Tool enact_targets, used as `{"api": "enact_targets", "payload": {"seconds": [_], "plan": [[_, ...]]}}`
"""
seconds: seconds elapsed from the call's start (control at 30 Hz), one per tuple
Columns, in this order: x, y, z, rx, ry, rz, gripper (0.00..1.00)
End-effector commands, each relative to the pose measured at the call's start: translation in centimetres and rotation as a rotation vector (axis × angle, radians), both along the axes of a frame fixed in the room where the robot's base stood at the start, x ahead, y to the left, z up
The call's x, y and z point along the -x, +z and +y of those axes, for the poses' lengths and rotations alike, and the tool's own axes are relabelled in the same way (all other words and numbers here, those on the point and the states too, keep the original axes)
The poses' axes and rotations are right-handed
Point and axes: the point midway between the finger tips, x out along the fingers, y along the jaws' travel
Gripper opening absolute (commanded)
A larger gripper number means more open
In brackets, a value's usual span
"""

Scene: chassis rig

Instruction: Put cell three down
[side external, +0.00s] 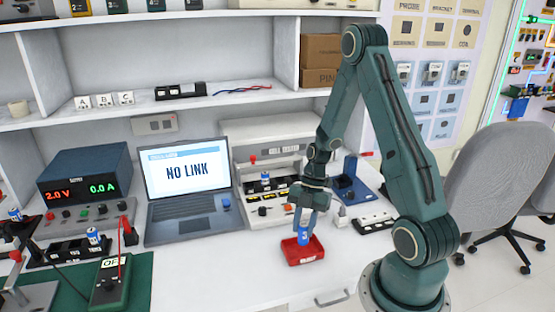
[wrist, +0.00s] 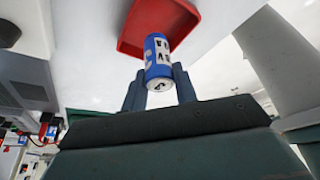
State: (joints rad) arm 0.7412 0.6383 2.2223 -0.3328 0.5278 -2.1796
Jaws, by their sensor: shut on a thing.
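Cell three (side external: 304,234), a blue and white cylinder marked 3, is upright in my gripper (side external: 306,213). My gripper points down and is shut on the upper part of the cell. The cell's lower end is over the small red tray (side external: 309,256); I cannot tell whether it touches the tray floor. In the wrist view the cell (wrist: 157,62) sits between the two fingers (wrist: 159,88), with the red tray (wrist: 133,32) beyond it.
A laptop (side external: 187,190) reading NO LINK stands left of the tray. Behind is a cell tester (side external: 268,165) with a cell on it. A black block with white sockets (side external: 374,222) is at right. The white table front is clear.

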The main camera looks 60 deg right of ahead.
Motion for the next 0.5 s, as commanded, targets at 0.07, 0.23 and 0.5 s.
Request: {"api": "enact_targets", "payload": {"seconds": [0.07,0.23,0.5], "plan": [[0.0,-0.3,0.0,-0.001,0.0,0.001,0.03],[0.0,-1.7,0.0,-0.002,-0.001,0.003,0.03],[0.0,-3.7,0.0,-0.001,0.0,0.0,0.03]]}}
